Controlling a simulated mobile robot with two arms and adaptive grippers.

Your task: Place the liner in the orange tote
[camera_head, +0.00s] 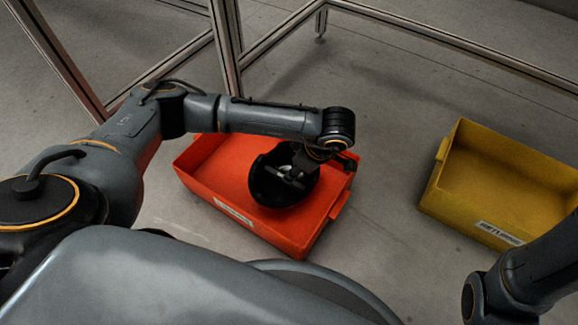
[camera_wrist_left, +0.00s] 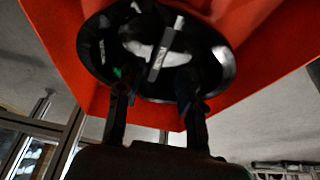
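The liner (camera_head: 270,188) is a black bowl-shaped shell with a pale pad and grey straps inside. It lies within the orange tote (camera_head: 215,178), open side up and tilted; contact with the floor of the tote is hard to tell. My left gripper (camera_head: 298,172) is over the liner at its upper right side, partly hidden by the wrist. In the left wrist view the two fingers (camera_wrist_left: 155,85) stand well apart in front of the liner (camera_wrist_left: 218,90), with nothing clearly pinched between them. My right gripper is out of view.
A yellow tote (camera_head: 505,165) with a white label stands empty on the right. Grey floor (camera_head: 385,150) lies clear between the two totes. A metal frame (camera_head: 228,45) with a post and rails stands behind the orange tote.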

